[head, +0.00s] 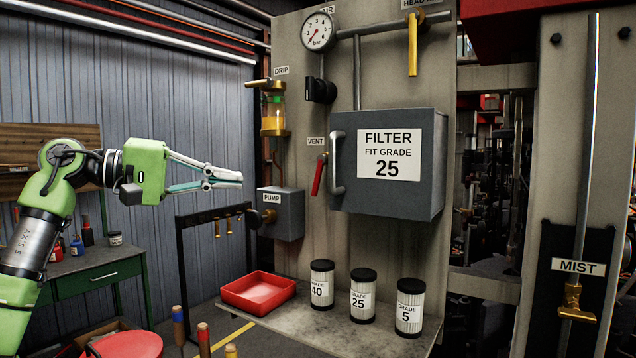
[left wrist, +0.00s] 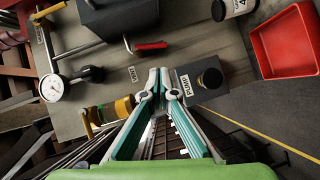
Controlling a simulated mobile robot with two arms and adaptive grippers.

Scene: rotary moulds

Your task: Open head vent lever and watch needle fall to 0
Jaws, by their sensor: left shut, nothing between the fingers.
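A red lever (head: 319,174) with a VENT label (head: 316,142) hangs tilted on the panel, left of the filter box; it also shows in the left wrist view (left wrist: 151,46). A yellow lever (head: 413,45) hangs straight down at the top right under a cut-off label. The round gauge (head: 318,33) marked bar has its needle pointing down and left, near the low end of the dial; the exact reading is too small to tell. My left gripper (head: 240,180) is shut and empty, left of the red lever and apart from it. My right gripper is not in view.
The grey filter box (head: 342,208) with its handle (head: 336,162) juts out beside the red lever. The pump box (head: 289,215) is below my left gripper, the yellow drip cup (head: 273,110) above. A red tray (head: 259,291) and several filter cartridges (head: 321,285) stand on the ledge.

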